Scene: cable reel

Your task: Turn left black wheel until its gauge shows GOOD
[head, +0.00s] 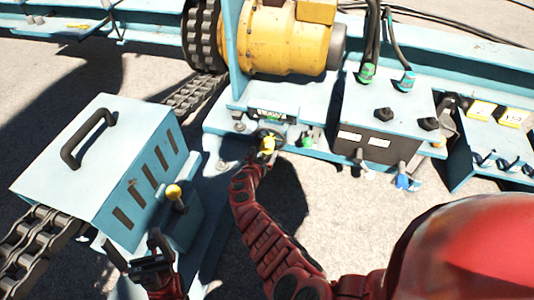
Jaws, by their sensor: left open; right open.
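The left black wheel (268,128) is on the front of the pale-blue machine base, below the yellow motor. A small dark gauge (271,114) with a greenish marking sits just above it; its reading is too small to make out. My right gripper (266,152) is at the wheel, at the end of the red arm, and hides its lower part. A small yellow part shows there. I cannot tell whether the fingers touch the wheel. My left gripper (152,261) is open and empty at the lower left, beside the pale-blue box, away from the wheel.
A pale-blue box (95,150) with a black handle and a yellow-knobbed lever (174,193) stands at the left. The yellow motor (285,40) is behind the wheel. A black-fronted control box (378,140) with knobs and connectors is to the right. Concrete floor is open in front.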

